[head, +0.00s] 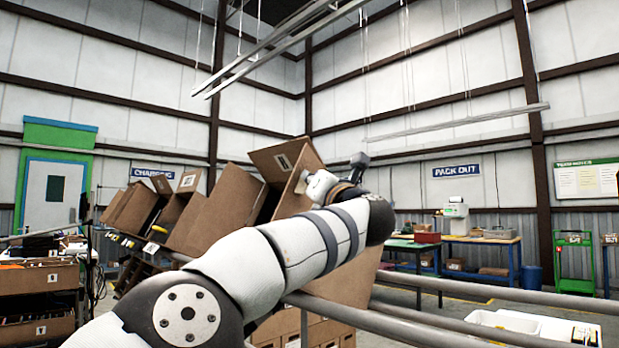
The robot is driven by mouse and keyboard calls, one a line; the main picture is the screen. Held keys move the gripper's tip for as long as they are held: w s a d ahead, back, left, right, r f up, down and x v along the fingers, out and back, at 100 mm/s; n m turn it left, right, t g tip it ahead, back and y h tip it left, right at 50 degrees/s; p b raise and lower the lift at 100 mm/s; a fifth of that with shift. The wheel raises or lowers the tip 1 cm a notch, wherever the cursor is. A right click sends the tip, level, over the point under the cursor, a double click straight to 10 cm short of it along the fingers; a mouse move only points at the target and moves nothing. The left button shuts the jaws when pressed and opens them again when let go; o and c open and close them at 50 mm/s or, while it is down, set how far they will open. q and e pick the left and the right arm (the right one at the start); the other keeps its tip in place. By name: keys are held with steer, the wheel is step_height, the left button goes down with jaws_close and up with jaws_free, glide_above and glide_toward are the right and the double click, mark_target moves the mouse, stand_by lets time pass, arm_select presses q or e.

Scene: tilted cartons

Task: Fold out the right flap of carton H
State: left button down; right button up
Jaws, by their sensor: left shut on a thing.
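A tilted brown carton with a raised, labelled panel (271,158) stands at the middle of the head view. I take it for carton H, but its label is too small to read. A brown flap (292,200) on its right side stands up beside my left gripper (303,183). The gripper is small in view and shut at the edge of this flap. My left arm reaches across from the lower left and hides much of the carton's lower front. My right gripper is not in view.
More tilted open cartons (224,212) stand in a row to the left on a rack. Metal rails (440,325) cross in front at the lower right. A white bin (505,320) is at the lower right. Workbenches (482,241) stand farther back.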

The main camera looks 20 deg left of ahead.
arm_select(q)
steer(key=shift+w+d+f+m, duration=0.3)
steer(key=shift+d+f, duration=0.15)
steer(key=shift+d, duration=0.1)
steer(key=c, duration=1.8)
jaws_free()
steer(key=shift+w, duration=0.2)
steer(key=v, duration=1.2)
steer(key=shift+a+r, duration=0.15)
steer(key=shift+r, duration=0.15)
steer(key=shift+f, duration=0.1)
